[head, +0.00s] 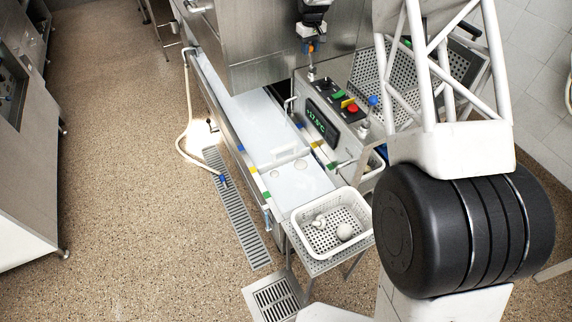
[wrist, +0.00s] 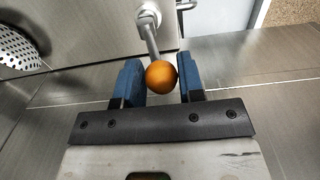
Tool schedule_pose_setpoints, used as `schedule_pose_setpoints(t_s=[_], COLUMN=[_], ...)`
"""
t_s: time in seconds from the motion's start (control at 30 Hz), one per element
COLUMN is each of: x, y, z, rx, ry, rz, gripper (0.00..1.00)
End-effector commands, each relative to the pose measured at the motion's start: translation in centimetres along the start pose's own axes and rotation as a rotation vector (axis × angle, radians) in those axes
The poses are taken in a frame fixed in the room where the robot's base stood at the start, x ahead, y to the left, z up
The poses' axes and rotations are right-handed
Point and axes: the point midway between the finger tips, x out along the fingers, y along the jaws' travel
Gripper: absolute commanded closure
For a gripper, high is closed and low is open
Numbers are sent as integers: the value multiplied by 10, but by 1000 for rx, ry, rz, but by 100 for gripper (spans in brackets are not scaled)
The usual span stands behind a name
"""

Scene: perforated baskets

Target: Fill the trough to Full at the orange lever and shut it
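In the head view my gripper (head: 312,32) points down over the orange lever (head: 311,49), which stands upright behind the control panel. The long steel trough (head: 226,128) holds pale, still liquid, and coloured marks lie along its edges. No flowing water is visible.
The control panel (head: 337,107) has a green display reading about 17.5 °C and coloured buttons. A white perforated basket (head: 331,228) with a few white items stands at the trough's near end. A hose (head: 187,110) hangs on the left.

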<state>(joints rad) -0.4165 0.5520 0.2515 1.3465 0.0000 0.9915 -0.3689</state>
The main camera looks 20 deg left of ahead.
Motion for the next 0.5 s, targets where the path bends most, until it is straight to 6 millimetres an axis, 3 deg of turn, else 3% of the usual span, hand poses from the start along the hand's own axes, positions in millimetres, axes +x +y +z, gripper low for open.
schedule_pose_setpoints(t_s=[0.5], x=[-2], y=[10], z=[0], rx=[0], ry=[0], rz=[0], gripper=[66])
